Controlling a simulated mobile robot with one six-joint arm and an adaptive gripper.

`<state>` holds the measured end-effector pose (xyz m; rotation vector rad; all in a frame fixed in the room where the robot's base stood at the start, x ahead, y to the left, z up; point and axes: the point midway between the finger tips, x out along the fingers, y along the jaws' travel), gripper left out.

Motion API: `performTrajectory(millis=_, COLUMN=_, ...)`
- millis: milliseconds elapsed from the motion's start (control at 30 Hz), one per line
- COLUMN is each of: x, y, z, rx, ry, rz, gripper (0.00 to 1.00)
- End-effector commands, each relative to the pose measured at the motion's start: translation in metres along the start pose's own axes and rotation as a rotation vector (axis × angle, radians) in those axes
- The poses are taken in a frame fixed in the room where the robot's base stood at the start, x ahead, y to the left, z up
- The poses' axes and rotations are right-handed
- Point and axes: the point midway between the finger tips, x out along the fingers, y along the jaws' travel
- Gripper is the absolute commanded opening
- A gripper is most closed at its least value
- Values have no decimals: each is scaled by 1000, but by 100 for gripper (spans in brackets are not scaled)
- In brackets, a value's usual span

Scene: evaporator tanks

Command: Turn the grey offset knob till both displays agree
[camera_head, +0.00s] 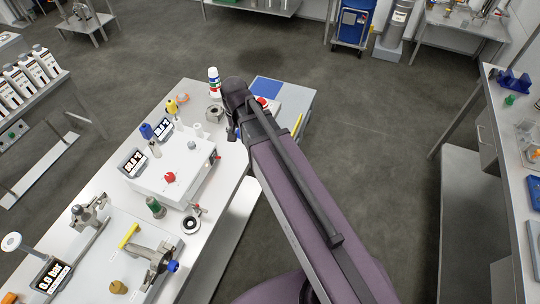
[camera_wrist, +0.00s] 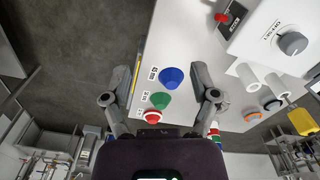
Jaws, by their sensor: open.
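The grey offset knob (camera_wrist: 292,43) sits on the white box at the upper right of the wrist view, beside its OFFSET label. In the head view the small grey knob (camera_head: 191,145) shows on top of the white box (camera_head: 158,190). Two displays stand along the box's far left side: a nearer display (camera_head: 133,161) and a farther display (camera_head: 162,128). Their digits are too small to compare surely. My gripper (camera_wrist: 160,85) is open and empty, apart from the knob, above a panel with blue, green and red buttons. My arm hides it in the head view.
A red switch (camera_wrist: 222,17) is on the box's side. White cylinders (camera_wrist: 260,80) stand close to the box near the knob. A blue button (camera_wrist: 171,77) lies between my fingers in view. A bottle (camera_head: 214,82) stands at the table's far edge. Valves and fittings crowd the near end.

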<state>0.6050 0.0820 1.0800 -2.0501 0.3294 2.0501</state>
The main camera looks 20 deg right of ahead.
Motion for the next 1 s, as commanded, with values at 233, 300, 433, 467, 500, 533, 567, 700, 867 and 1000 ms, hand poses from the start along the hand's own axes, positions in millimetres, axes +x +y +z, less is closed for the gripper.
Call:
performTrajectory(millis=233, x=17, y=33, z=12, rx=-91, ry=0, rz=0, gripper=77)
performTrajectory(millis=300, x=20, y=41, z=14, rx=-117, ry=0, rz=0, gripper=77)
performTrajectory(millis=433, x=28, y=57, z=20, rx=-167, ry=0, rz=0, gripper=77)
performTrajectory(millis=467, x=29, y=60, z=22, rx=-179, ry=0, rz=0, gripper=77)
performTrajectory(millis=500, x=32, y=65, z=24, rx=-193, ry=0, rz=0, gripper=77)
performTrajectory(millis=533, x=33, y=69, z=25, rx=-205, ry=0, rz=0, gripper=77)
performTrajectory(millis=567, x=35, y=72, z=26, rx=-216, ry=0, rz=0, gripper=77)
performTrajectory(millis=700, x=41, y=86, z=32, rx=-262, ry=0, rz=0, gripper=77)
performTrajectory(millis=867, x=45, y=95, z=37, rx=-299, ry=0, rz=0, gripper=77)
performTrajectory(millis=1000, x=46, y=99, z=38, rx=-314, ry=0, rz=0, gripper=77)
